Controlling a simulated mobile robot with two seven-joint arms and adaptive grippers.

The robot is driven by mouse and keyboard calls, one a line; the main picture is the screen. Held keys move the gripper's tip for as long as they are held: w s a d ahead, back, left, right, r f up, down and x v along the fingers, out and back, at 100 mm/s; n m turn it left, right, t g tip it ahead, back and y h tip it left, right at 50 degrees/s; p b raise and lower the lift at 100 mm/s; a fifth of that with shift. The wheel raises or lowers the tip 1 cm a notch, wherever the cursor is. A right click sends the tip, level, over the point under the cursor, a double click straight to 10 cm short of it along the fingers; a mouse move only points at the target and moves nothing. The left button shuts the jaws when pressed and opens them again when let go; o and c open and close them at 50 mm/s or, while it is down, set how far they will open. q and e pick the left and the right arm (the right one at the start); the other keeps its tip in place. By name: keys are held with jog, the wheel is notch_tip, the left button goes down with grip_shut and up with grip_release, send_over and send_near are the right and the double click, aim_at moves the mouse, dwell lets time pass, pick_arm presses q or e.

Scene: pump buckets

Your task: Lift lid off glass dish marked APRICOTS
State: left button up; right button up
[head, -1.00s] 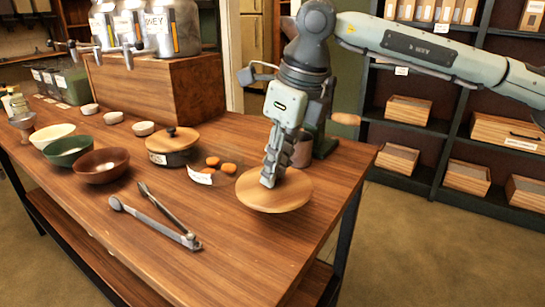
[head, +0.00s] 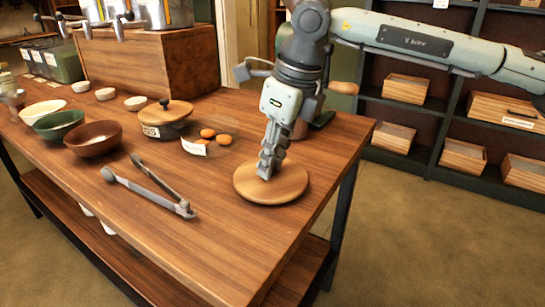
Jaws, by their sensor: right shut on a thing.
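My right gripper (head: 268,160) points down and is shut on the knob of a round wooden lid (head: 262,187), hiding the knob. The lid is level, over the right part of the table near its edge; I cannot tell whether it touches the tabletop. Left of it, several orange apricots (head: 224,140) sit behind a white label (head: 194,147) whose words are too small to read. The glass dish around them barely shows, and no lid covers them. My left gripper is not in view.
A lidded dish (head: 168,117) stands left of the apricots. Tongs (head: 150,190) lie in front. A brown bowl (head: 94,139), a green bowl (head: 58,124) and a pale bowl (head: 43,110) stand at the left. A wooden box (head: 150,60) stands behind.

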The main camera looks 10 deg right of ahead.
jog(key=shift+f+b, duration=0.2)
jog(key=shift+b, duration=0.25)
dwell(0.4)
jog(key=o, duration=0.8)
jog(key=shift+o, duration=0.2)
jog(key=o, duration=0.4)
jog(key=shift+r, duration=0.15)
jog(key=shift+r+p, duration=1.75)
jog(key=shift+r, duration=1.65)
